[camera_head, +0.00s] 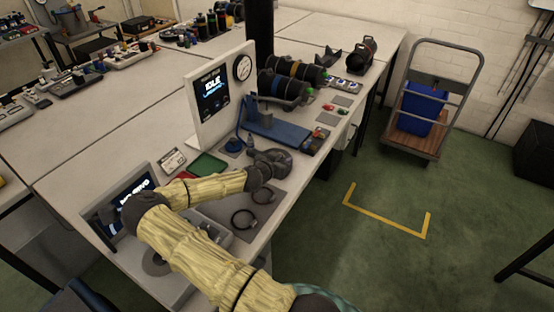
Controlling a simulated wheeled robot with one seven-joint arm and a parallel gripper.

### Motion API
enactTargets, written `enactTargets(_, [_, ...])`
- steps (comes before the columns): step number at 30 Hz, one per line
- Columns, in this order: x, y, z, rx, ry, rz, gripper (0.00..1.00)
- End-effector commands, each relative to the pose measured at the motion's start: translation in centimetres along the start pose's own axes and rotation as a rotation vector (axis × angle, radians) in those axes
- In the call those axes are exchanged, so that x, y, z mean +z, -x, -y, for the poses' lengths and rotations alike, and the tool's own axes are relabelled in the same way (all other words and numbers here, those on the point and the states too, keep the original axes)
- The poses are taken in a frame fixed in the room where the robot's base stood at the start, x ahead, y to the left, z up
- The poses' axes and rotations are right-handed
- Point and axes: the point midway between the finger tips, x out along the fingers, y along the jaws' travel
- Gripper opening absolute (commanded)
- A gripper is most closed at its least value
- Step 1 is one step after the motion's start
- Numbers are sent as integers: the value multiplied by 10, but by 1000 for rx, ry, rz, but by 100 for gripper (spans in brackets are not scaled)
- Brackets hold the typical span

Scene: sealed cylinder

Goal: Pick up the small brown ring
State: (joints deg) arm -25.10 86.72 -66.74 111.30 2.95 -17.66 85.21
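Two thin, dark rings lie on a grey mat (270,212) near the front edge of the workbench. The nearer ring (243,219) is to the left, and the other ring (264,194) is just beyond it to the right. At this size I cannot tell which ring is brown. My arm in its yellow sleeve reaches across the bench from below. My gripper (278,164) is a dark shape over the far end of the mat, beyond both rings. Its fingertips are too small and dark to tell whether they are open or shut.
A green tray (208,165) and an upright display panel (221,97) stand beyond my forearm. A blue fixture (278,130) is behind my gripper. Dark cylinders (284,88) lie farther along the bench. A cart with a blue bin (422,108) stands on the floor at right.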

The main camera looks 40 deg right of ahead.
Motion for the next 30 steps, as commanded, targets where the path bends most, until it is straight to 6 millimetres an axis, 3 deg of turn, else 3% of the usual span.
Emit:
enactTargets(1, [0, 0, 0, 0, 0, 0, 18])
enactTargets(4, [0, 0, -1, 1, 0, 0, 0])
enactTargets(17, [-3, 0, -4, 11, -1, 0, 0])
enactTargets(23, [-23, 8, -6, 14, -7, -1, 0])
enactTargets(30, [-59, 24, -1, 3, -7, 0, 0])
